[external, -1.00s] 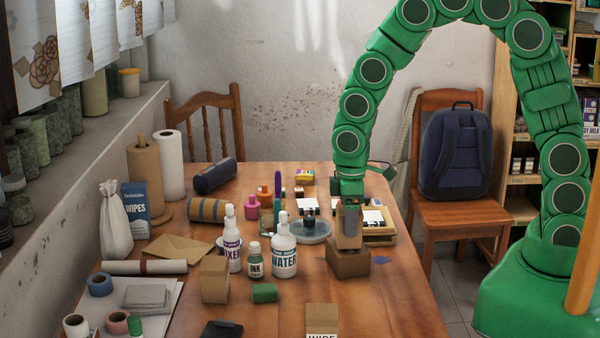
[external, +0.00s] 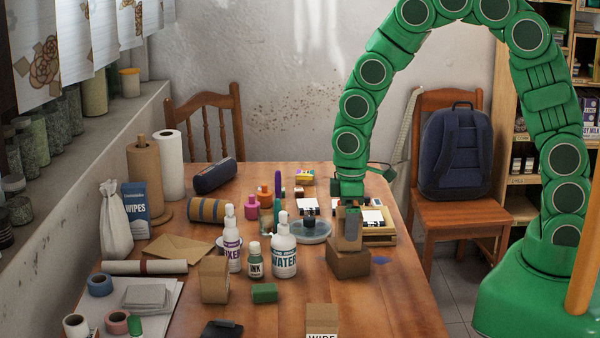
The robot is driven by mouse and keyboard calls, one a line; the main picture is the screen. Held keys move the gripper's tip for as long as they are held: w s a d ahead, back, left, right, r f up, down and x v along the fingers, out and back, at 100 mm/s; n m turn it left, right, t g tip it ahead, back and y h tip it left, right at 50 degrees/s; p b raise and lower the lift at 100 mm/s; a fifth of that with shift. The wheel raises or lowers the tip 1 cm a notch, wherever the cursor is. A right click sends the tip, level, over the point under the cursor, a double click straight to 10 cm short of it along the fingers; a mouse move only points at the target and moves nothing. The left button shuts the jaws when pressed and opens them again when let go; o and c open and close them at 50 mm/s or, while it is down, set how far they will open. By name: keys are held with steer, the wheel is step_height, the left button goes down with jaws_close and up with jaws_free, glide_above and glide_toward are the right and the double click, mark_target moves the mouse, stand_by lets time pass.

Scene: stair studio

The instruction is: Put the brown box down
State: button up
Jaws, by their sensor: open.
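A brown box (external: 348,263) sits upright on the wooden table (external: 400,300), right of the white WATER bottle (external: 284,250). My gripper (external: 348,238) points straight down at the top of this box. Its jaws are open, and its lower end overlaps the box's top edge in the picture. I cannot tell whether the fingers still touch the box.
The white bottles and an INK bottle (external: 256,262) stand to the left. A second brown box (external: 214,280) and a green block (external: 264,293) are nearer the front left. A wooden tray (external: 380,239) with cards is just behind. The table's front right is clear.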

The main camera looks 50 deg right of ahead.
step_height(320, 180, up, 12)
steer(key=s+d+r+m, duration=0.3)
steer(key=s+d, duration=0.3)
steer(key=s, duration=0.3)
steer(key=s+d+r+m+g, duration=0.1)
steer(key=s+d+r+m, duration=0.1)
steer(key=s+d, duration=0.4)
steer(key=s+d+r+m, duration=0.3)
steer(key=s+d, duration=0.3)
steer(key=s, duration=0.7)
steer(key=shift+s+r+m+g, duration=0.2)
steer(key=shift+r+m+g, duration=0.1)
steer(key=shift+m+g, duration=0.15)
steer(key=shift+o, duration=0.4)
